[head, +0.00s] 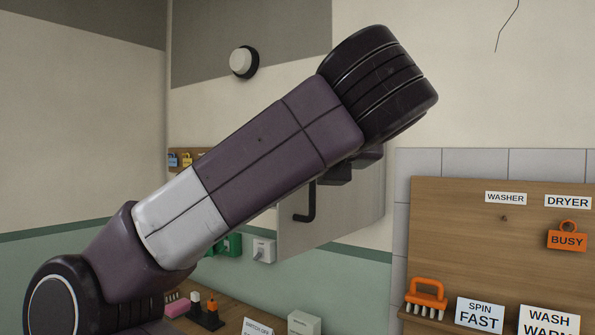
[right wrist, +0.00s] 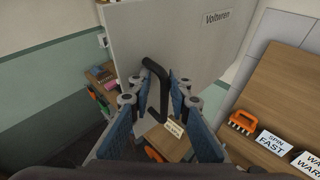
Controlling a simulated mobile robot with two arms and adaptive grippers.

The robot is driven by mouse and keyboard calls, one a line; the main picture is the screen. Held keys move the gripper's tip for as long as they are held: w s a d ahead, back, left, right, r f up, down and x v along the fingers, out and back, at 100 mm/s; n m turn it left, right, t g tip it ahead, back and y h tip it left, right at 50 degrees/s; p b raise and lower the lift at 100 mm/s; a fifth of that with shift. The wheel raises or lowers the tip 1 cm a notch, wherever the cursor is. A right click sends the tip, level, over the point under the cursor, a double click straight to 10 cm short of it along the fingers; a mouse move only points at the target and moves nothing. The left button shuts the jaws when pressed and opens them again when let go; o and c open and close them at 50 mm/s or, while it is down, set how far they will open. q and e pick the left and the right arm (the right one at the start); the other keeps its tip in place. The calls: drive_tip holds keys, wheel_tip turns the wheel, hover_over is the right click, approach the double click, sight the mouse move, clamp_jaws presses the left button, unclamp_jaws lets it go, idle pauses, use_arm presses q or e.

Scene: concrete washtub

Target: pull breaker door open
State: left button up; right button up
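The breaker door is a pale grey panel (right wrist: 190,40) with a small label and a black bar handle (right wrist: 155,85) in the right wrist view. In the head view its lower part (head: 345,215) and the handle (head: 305,205) show below my arm, which covers the rest. My right gripper (right wrist: 158,95) has its two fingers spread, one on each side of the handle. I cannot tell whether either finger touches it. My left gripper cannot be made out in either view.
A wooden board (head: 460,230) with signs, an orange brush (head: 427,295) and an orange BUSY tag (head: 567,236) is at the right. A bench with small items (head: 207,312) lies below. A round fixture (head: 243,62) is on the wall.

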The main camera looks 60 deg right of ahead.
drive_tip(key=s, duration=0.3)
drive_tip(key=s+r+b, duration=0.1)
drive_tip(key=s, duration=0.1)
drive_tip(key=shift+s+a, duration=0.2)
drive_tip(key=shift+a, duration=0.1)
drive_tip(key=shift+f, duration=0.1)
